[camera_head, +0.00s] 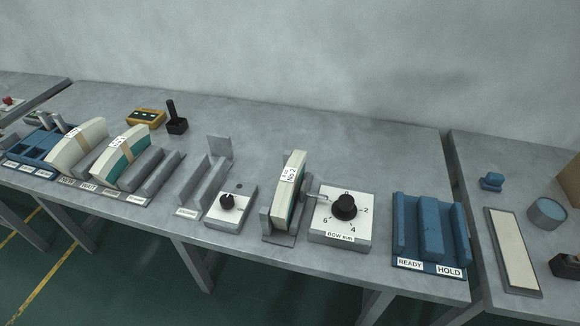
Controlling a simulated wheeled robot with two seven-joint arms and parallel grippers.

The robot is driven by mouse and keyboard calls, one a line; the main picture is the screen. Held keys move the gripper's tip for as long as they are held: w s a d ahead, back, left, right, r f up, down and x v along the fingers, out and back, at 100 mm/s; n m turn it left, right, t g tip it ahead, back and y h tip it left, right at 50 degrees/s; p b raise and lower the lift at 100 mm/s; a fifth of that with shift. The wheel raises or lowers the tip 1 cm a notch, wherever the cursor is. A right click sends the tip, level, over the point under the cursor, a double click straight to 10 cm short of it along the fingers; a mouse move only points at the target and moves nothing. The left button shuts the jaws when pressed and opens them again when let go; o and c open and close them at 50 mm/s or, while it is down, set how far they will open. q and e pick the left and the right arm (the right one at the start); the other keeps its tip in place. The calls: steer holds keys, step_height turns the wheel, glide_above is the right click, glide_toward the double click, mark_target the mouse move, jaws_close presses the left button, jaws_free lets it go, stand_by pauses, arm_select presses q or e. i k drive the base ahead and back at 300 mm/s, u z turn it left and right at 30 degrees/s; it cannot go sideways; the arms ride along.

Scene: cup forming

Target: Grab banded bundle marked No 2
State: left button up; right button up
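A banded bundle (298,165) of curved white and teal sheets stands upright in a grey metal holder (283,239) at the middle of the table. Its white label appears to read No 2. Two more banded bundles stand at the left in a grey slotted rack (152,184): a cream one (62,153) and a white and teal one (131,147). Their small labels are too small to read surely. Neither of my grippers is in view.
A dial box marked BOW mm (325,216) stands right beside the holder. A smaller dial box (222,218) and an empty grey fixture (194,190) are to its left. A blue rack marked READY and HOLD (431,226) is empty.

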mark_target(290, 182)
steer(key=u, duration=2.15)
steer(key=i, duration=1.6)
steer(key=z, duration=2.85)
